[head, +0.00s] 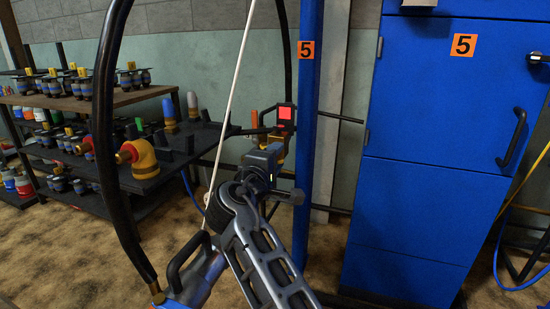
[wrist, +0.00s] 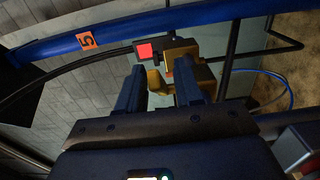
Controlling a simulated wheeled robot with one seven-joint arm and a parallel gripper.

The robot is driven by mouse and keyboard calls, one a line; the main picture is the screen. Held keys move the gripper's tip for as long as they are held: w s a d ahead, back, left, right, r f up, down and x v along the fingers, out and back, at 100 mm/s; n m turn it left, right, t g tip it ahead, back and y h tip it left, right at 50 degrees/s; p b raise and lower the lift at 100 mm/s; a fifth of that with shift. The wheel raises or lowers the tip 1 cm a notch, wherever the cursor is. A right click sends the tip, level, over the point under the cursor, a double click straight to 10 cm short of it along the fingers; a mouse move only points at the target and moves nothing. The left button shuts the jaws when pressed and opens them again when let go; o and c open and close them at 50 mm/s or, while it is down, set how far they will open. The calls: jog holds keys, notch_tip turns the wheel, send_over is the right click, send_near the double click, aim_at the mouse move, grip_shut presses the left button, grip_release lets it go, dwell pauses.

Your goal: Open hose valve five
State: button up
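The hose valve (head: 276,146) is a brass-yellow body with a black-framed red square (head: 286,114) on top, beside the blue post (head: 306,170) with an orange 5 label. In the wrist view the valve (wrist: 182,48) and its red square (wrist: 144,52) show just beyond my fingers. A yellow part of it shows between the fingers. My gripper (wrist: 159,68) is open, its two dark blue fingers apart. In the head view my gripper (head: 266,158) is just in front of and below the valve, partly hiding it. I cannot tell whether the fingers touch it.
A blue cabinet (head: 415,190), also labelled 5, stands to the right. A shelf rack (head: 85,105) with fittings and a dark bench with a brass fitting (head: 138,155) are at left. A black hose (head: 104,120) hangs in the left foreground. Brown floor lies below.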

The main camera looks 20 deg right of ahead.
jog(key=shift+r, duration=0.1)
jog(key=p+v, duration=0.2)
jog(key=v, duration=0.5)
jog(key=shift+s+a, duration=0.25)
